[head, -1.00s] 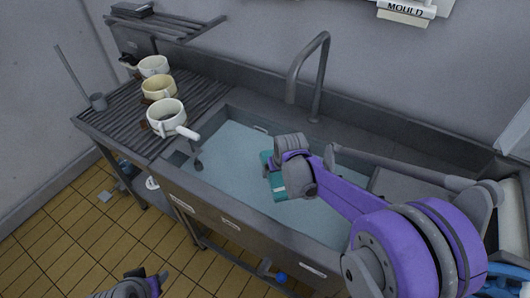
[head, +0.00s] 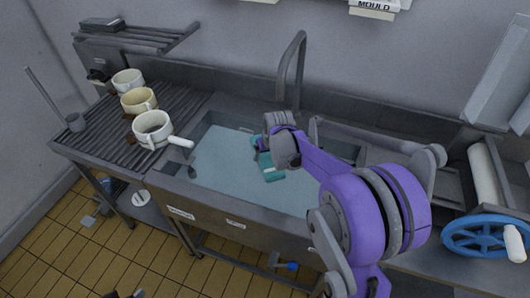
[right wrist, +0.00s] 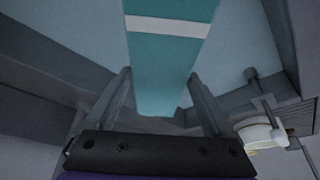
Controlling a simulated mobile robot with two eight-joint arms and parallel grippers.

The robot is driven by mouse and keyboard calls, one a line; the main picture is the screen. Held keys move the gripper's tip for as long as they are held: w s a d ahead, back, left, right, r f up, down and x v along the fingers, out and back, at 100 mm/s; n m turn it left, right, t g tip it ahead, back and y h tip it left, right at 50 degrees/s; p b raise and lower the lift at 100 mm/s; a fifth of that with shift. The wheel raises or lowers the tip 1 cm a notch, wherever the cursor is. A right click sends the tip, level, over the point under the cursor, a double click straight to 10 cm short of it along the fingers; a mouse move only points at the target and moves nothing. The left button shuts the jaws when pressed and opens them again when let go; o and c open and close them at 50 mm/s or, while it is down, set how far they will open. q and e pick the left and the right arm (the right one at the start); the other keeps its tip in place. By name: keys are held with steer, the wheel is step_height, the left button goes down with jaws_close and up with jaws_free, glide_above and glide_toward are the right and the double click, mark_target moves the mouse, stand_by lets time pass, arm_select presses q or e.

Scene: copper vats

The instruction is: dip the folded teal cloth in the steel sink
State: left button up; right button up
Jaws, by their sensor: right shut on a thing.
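The teal cloth (head: 268,168), with a pale stripe, is in my right gripper (head: 262,146) over the water of the steel sink (head: 210,128). In the right wrist view the cloth (right wrist: 165,65) hangs between the two fingers of the right gripper (right wrist: 160,100), which is shut on it. In the head view the arm hides part of the sink's right side. I cannot tell whether the cloth's lower end touches the water. Only a dark scrap of my left gripper (head: 124,295) shows at the bottom edge.
Three mugs, one of them yellowish (head: 139,101), stand on the ribbed drainboard (head: 100,130) left of the sink. The tap (head: 298,70) rises behind the basin. A blue handwheel (head: 485,237) with a pale roller (head: 482,172) is at the right. Open water lies left of the cloth.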

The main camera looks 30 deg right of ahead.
arm_select(q)
steer(key=s+f+b, duration=0.3)
steer(key=f+b, duration=0.7)
steer(key=f, duration=0.3)
steer(key=shift+s+f+g+b, duration=0.15)
steer(key=shift+s+g+b, duration=0.15)
steer(key=shift+s+g, duration=0.1)
arm_select(e)
step_height(320, 180, down, 17)
steer(key=shift+f, duration=0.15)
steer(key=shift+s, duration=0.15)
steer(key=shift+s+d, duration=0.35)
steer(key=shift+s, duration=0.05)
step_height(320, 180, up, 18)
steer(key=p, duration=1)
steer(key=shift+w+f, duration=0.15)
steer(key=shift+f, duration=0.05)
steer(key=shift+r, duration=0.15)
arm_select(q)
steer(key=w+r, duration=0.3)
steer(key=r, duration=0.9)
steer(key=shift+t, duration=0.3)
